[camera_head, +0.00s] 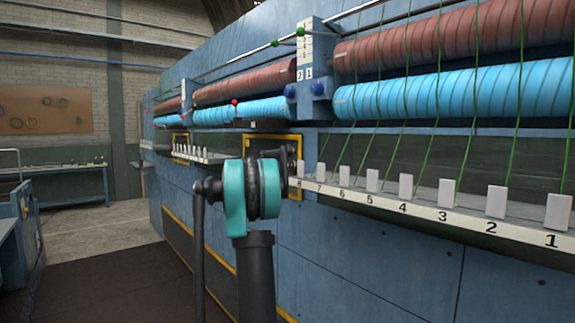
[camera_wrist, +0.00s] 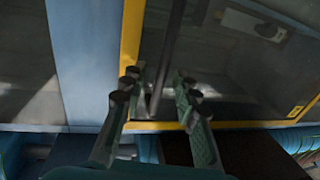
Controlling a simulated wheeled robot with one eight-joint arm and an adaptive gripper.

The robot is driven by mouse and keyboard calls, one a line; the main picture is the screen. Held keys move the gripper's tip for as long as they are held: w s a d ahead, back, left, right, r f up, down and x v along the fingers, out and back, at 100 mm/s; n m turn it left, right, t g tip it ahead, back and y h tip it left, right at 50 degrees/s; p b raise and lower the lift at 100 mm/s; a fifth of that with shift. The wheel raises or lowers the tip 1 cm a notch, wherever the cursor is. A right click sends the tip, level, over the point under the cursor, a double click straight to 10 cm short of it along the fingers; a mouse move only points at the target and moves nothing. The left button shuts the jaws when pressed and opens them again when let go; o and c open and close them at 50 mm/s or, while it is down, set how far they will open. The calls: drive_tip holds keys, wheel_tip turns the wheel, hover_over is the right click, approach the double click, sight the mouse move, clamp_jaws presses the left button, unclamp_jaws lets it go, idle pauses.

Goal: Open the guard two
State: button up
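The guard is a dark see-through panel in a yellow frame on the blue machine. In the head view its frame (camera_head: 299,185) shows behind my teal arm joint, which hides most of the panel. In the wrist view the yellow frame (camera_wrist: 131,35) runs down the left and along the bottom. My gripper (camera_wrist: 158,93) is in front of the panel, fingers apart. A dark slim bar (camera_wrist: 170,45) shows between the fingers; I cannot tell whether they touch it. In the head view my gripper (camera_head: 290,157) is small and partly hidden at the frame.
A ledge (camera_head: 420,208) with numbered white blocks juts out at right. Blue rollers (camera_head: 455,97) with green threads run above it. Another yellow-framed guard (camera_head: 181,136) is farther left. Dark floor (camera_head: 110,285) is clear at left; a blue bench (camera_head: 70,172) stands behind.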

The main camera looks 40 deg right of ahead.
drive_tip(key=shift+w+d, duration=0.1)
drive_tip(key=shift+d, duration=0.25)
drive_tip(key=shift+c, duration=0.5)
clamp_jaws()
